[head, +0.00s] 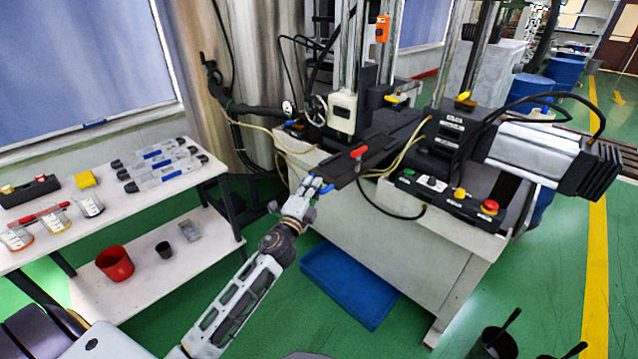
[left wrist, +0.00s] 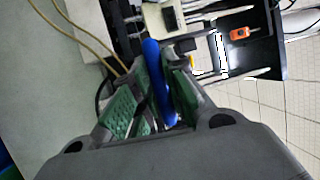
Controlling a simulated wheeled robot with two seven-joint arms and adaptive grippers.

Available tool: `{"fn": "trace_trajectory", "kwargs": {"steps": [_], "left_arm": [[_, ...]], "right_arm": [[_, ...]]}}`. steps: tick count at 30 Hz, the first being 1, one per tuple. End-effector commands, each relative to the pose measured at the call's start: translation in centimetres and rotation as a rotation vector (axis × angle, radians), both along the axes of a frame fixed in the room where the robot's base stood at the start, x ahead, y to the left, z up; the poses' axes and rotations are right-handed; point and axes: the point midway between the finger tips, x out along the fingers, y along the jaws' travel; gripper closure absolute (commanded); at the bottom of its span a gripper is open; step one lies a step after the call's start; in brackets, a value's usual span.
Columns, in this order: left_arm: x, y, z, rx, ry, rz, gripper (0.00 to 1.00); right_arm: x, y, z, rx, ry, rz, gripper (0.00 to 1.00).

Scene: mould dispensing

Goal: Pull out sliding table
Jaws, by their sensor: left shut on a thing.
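The sliding table (head: 345,168) is a dark flat plate on the front of the machine, with a red handle piece (head: 358,152) on top and a blue handle at its front left end. My left gripper (head: 318,187) reaches in from the lower left to that end. In the left wrist view, the blue handle (left wrist: 158,75) stands between the green-padded fingers of my left gripper (left wrist: 155,100), which are shut on it. The fingers hide its lower part. How far the table sticks out is hard to judge. My right gripper is not in view.
The white machine cabinet (head: 400,215) carries a control box with buttons (head: 455,200) on the right. A blue tray (head: 350,285) lies on the green floor below. A white side table (head: 130,195) with tools and a red cup (head: 115,262) stands at the left.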

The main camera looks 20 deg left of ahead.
Motion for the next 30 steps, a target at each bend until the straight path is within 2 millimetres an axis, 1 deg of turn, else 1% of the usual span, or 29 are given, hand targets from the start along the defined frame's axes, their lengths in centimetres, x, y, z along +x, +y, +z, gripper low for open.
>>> {"fn": "trace_trajectory", "kwargs": {"steps": [3, 6, 19, 20, 24, 30], "left_arm": [[-0.74, 0.40, -0.01, 0.004, 0.000, 0.003, 1.00], [-1.07, 0.51, 0.06, 0.004, -0.001, 0.003, 1.00], [-1.25, 0.61, 0.08, 0.002, -0.001, 0.004, 1.00], [-1.25, 0.61, 0.08, 0.002, -0.001, 0.004, 0.84], [-1.25, 0.57, 0.07, 0.002, -0.001, 0.002, 0.66], [-1.25, 0.53, 0.03, 0.001, -0.001, 0.001, 0.65]], "right_arm": [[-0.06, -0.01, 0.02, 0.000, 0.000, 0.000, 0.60], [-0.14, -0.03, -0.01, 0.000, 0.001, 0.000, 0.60], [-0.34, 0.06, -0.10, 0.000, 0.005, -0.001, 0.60], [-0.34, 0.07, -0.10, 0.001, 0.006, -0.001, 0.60], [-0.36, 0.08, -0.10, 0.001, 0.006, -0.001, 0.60], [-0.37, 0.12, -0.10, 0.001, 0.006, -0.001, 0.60]]}}
